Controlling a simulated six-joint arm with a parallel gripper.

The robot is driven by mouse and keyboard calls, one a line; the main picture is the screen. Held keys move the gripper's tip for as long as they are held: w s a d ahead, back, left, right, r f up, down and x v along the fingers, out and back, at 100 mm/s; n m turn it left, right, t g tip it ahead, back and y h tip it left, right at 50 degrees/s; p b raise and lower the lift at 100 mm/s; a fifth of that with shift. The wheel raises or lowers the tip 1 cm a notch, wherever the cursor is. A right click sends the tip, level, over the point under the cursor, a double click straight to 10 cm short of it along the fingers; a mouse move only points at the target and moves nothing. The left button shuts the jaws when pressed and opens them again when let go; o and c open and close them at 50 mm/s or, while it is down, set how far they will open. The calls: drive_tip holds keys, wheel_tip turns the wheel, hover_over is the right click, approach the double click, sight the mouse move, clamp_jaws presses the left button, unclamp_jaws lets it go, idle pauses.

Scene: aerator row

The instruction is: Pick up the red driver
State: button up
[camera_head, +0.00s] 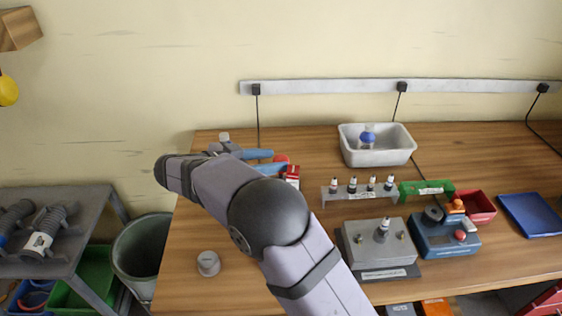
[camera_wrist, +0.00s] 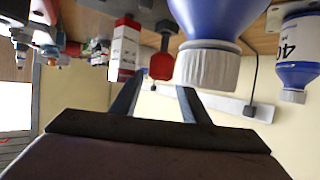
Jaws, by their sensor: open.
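The red driver shows in the wrist view as a red faceted handle (camera_wrist: 162,66) on a dark shaft, in a picture that looks upside down. In the head view a small red patch, likely the same driver (camera_head: 281,158), shows at the tips of my gripper. My gripper (camera_head: 277,163) is open at the back left of the table, its two fingers pointing right. In the wrist view the handle lies ahead of the gap of my gripper (camera_wrist: 159,88), with no clear contact. My arm hides part of the table there.
A red and white container (camera_head: 292,172) stands close beside the driver. In the wrist view a blue bottle with a white cap (camera_wrist: 208,66) is close on its other side. A white tub (camera_head: 377,156) and a rack of small bottles (camera_head: 345,195) stand further right.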

drive_tip(key=shift+x, duration=0.95)
drive_tip(key=c, duration=0.9)
drive_tip(key=shift+a, duration=0.1)
wheel_tip(320, 180, up, 10)
drive_tip(key=shift+b, duration=0.8)
